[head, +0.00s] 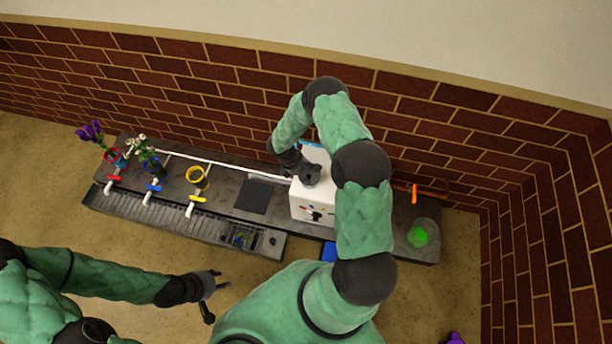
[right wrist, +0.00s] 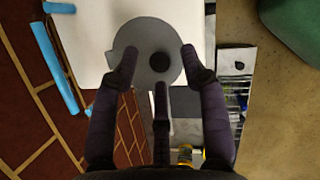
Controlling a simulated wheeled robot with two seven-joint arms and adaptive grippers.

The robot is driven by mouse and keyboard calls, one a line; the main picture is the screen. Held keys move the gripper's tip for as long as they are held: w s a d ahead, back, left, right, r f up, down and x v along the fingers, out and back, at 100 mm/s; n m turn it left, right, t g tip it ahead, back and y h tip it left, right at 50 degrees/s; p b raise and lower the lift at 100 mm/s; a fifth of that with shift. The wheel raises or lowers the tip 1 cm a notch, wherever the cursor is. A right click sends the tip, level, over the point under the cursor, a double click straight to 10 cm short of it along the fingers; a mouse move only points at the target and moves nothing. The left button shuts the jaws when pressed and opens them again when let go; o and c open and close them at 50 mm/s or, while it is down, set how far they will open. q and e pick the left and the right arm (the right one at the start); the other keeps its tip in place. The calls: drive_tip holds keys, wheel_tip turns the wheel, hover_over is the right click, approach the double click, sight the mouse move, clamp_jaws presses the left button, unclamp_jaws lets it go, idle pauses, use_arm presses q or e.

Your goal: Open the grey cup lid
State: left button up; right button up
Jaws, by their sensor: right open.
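I cannot tell whether any finger touches the lid. In the head view my right gripper (head: 297,164) is at the box's upper left. My left gripper (head: 218,298) is open and empty, in front of the bench and away from the box.
The dark bench (head: 222,206) carries red, blue and yellow (head: 197,178) rings on the left, with flowers in the red and blue ones. A green ball (head: 417,237) sits at the right end. Blue bars (right wrist: 55,65) edge the box. A brick wall (head: 240,80) stands close behind.

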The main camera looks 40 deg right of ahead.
drive_tip(key=shift+d+f, duration=0.1)
drive_tip(key=shift+f, duration=0.2)
clamp_jaws()
drive_tip(key=shift+s, duration=0.1)
